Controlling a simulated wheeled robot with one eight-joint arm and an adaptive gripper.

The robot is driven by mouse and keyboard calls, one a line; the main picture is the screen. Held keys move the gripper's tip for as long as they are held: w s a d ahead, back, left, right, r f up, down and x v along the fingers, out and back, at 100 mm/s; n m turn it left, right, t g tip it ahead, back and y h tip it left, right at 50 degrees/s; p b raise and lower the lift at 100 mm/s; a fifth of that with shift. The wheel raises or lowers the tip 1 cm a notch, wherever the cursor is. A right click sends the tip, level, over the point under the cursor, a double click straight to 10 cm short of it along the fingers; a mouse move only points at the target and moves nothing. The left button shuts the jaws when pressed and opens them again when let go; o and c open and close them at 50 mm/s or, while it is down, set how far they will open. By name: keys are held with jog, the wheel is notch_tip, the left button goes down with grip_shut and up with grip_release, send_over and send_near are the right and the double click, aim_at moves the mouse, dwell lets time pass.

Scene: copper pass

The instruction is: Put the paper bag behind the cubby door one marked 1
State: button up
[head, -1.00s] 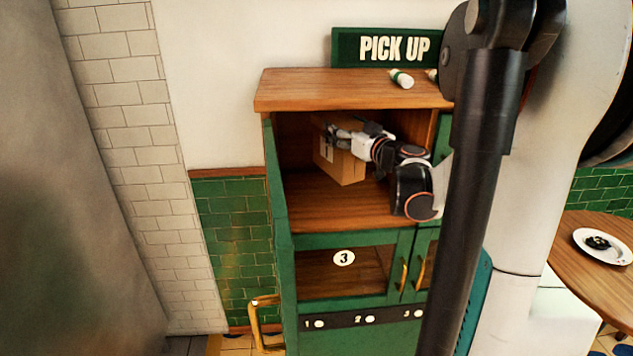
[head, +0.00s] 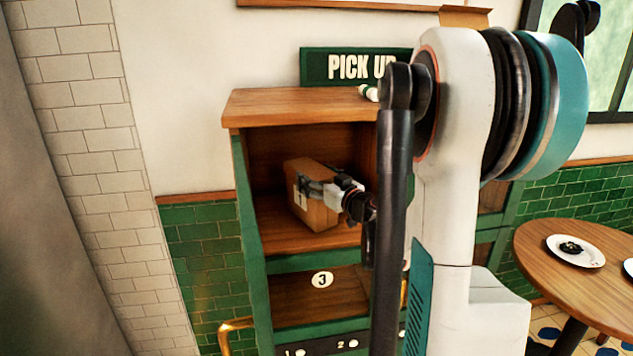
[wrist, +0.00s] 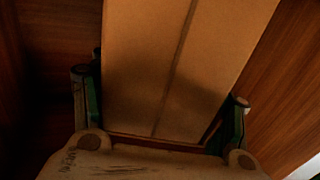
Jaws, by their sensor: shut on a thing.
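The paper bag (head: 322,214) is a brown, box-like bag with a pale label, inside the upper left cubby of the pick-up cabinet. My gripper (head: 318,187) reaches in from the right and is shut on its upper part. The bag is slightly tilted; I cannot tell whether its bottom touches the cubby floor (head: 275,236). In the wrist view the bag (wrist: 195,55) fills the middle between the two fingers (wrist: 160,108). The upper left cubby stands open, and no 1 shows on a door there.
A green PICK UP sign (head: 320,68) and a small white-and-green item (head: 369,92) are at the cabinet top (head: 290,106). A brass handle (head: 233,324) juts out at lower left. A round table (head: 535,232) with plates stands right. My arm hides the cabinet's right side.

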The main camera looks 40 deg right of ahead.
jog(key=o, duration=0.6)
jog(key=shift+f, duration=0.15)
jog(key=o, duration=0.5)
jog(key=shift+r, duration=0.3)
jog(key=s+p, duration=0.1)
jog(key=s, duration=0.3)
jog(key=s+a, duration=0.1)
jog(key=s, duration=0.3)
jog(key=s+a+p, duration=0.1)
jog(key=s, duration=0.3)
jog(key=shift+f+p, duration=0.1)
jog(key=shift+p, duration=0.25)
jog(key=shift+w, duration=0.1)
